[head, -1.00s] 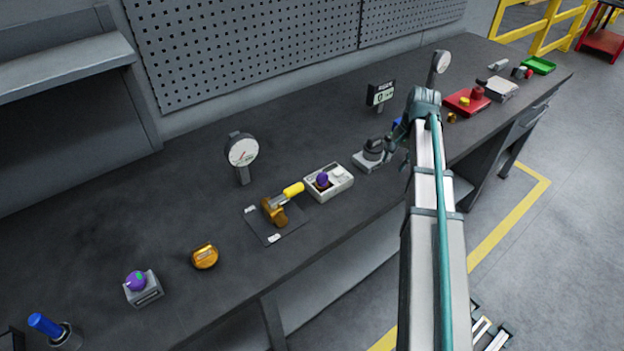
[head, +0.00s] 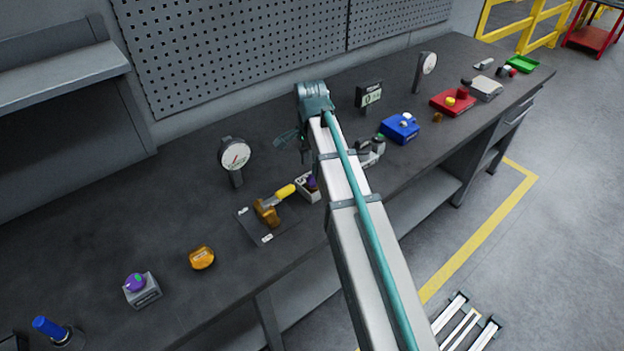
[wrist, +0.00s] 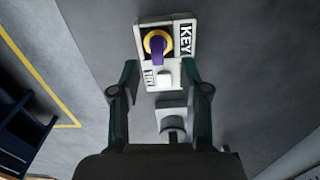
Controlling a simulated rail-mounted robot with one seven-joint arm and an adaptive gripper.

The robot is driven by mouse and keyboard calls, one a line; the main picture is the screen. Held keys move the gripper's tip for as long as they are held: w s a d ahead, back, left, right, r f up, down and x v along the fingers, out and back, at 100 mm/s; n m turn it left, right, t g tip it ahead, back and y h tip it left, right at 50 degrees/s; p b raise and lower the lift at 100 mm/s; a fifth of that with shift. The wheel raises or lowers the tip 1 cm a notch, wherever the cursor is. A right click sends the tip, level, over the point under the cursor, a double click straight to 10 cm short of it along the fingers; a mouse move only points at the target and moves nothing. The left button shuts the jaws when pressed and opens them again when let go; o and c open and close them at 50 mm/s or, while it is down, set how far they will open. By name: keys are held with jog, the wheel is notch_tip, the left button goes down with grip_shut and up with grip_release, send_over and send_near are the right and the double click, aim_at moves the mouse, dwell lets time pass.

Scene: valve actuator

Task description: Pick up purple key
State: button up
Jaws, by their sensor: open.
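The purple key (wrist: 157,50) stands in a round yellow socket on a white box (wrist: 180,22) marked KEY, seen in the wrist view. In the head view my arm hides part of this box (head: 305,193), and only a bit of the purple key (head: 311,182) shows. My gripper (wrist: 160,68) is open and empty. In the wrist view the key appears between and a little beyond its fingertips, apart from them. In the head view my gripper (head: 288,138) is above the bench, behind the box.
A yellow-handled brass valve (head: 268,210) on a dark plate sits left of the box, with a dial gauge (head: 235,156) behind. A grey device (head: 372,150) and a blue box (head: 400,129) stand to the right. The bench's back left is clear.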

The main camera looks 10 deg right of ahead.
aim_at(312, 176)
jog(key=shift+s+d+f+p, duration=0.15)
jog(key=shift+f+p, duration=0.5)
jog(key=shift+f, duration=0.75)
jog(key=shift+w+d+f+p, duration=0.1)
jog(key=shift+f+p, duration=0.5)
jog(key=shift+f, duration=0.8)
grip_shut()
